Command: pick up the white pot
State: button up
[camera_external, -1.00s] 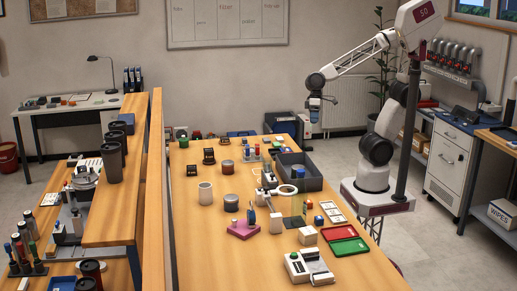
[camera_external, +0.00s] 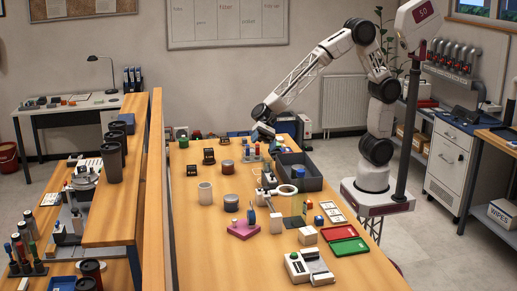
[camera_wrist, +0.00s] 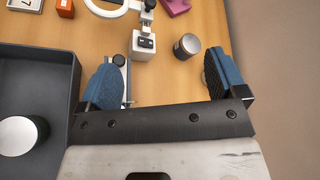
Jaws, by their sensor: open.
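A white, pot-like cylinder (camera_external: 205,193) stands upright on the left part of the wooden table in the external view.
A dark grey bin (camera_external: 316,183) stands right of centre; the wrist view shows a white-topped round thing (camera_wrist: 20,134) in it. A white ring magnifier (camera_wrist: 143,46) and a grey can (camera_wrist: 187,46) stand near the fingers.

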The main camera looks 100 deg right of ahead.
jog(key=w+a+f+m+t+y, duration=0.2)
jog(key=w+f+m+t, duration=0.35)
jog(key=w, duration=0.65)
jog(key=m+t+h, duration=0.1)
jog(key=m+t, duration=0.2)
jog(key=m, duration=0.4)
send_near(205, 191)
jog(key=shift+w+d+f, duration=0.4)
jog(key=shift+d+f, duration=0.05)
jog(key=shift+f, duration=0.25)
jog(key=shift+x, duration=1.3)
jog(key=shift+x, duration=2.6)
jog(key=shift+w+d, duration=0.1)
jog(key=shift+w, duration=0.05)
jog(key=c, duration=1.1)
